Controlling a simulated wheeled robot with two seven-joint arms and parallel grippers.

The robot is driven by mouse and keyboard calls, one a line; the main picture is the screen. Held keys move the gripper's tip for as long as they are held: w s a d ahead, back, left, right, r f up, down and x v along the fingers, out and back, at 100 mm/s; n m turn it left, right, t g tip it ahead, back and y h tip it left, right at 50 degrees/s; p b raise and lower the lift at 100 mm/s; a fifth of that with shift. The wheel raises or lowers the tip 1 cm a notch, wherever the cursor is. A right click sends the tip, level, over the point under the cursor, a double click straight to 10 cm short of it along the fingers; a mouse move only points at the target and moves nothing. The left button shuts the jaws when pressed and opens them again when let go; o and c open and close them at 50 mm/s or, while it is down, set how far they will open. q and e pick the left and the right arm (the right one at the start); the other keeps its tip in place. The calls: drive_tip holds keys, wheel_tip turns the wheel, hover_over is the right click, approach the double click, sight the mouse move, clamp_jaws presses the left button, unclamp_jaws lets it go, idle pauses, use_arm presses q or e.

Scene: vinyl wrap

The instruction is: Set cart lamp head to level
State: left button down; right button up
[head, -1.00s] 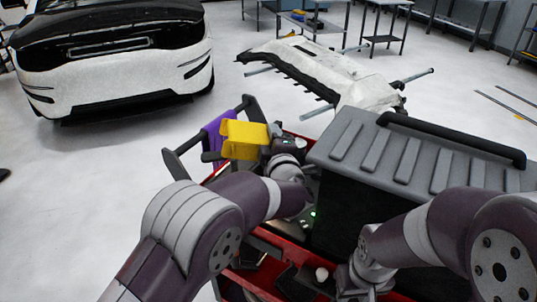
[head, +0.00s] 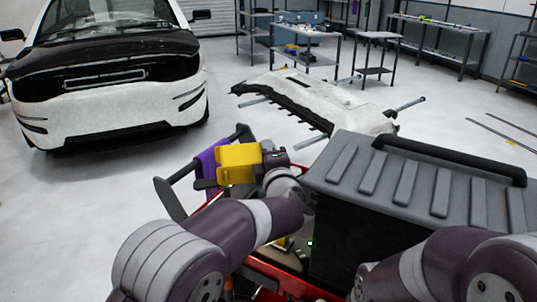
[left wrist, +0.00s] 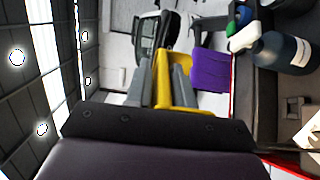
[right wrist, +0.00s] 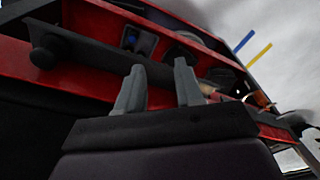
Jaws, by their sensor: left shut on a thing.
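The yellow lamp head (head: 239,163) is at the far left end of the red cart, in front of a purple cloth. My left gripper (head: 262,156) reaches it from the right. In the left wrist view the lamp head (left wrist: 172,85) sits between the two grey fingers (left wrist: 164,82), which are shut on it. Its exact tilt is hard to tell. My right gripper (right wrist: 157,85) shows in the right wrist view, fingers apart and nothing between them, beside the red cart (right wrist: 85,75). In the head view the right gripper is hidden low in the picture.
A large grey-lidded black case (head: 420,180) stands on the cart, right of my left arm. The purple cloth (head: 211,160) hangs by the black handle (head: 172,199). A spray bottle (left wrist: 282,52) shows in the left wrist view. A car and a white bumper (head: 315,98) stand beyond open floor.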

use_arm(q)
drive_tip(key=c, duration=1.2)
unclamp_jaws()
drive_tip(key=shift+r, duration=0.2)
drive_tip(key=shift+f, duration=0.1)
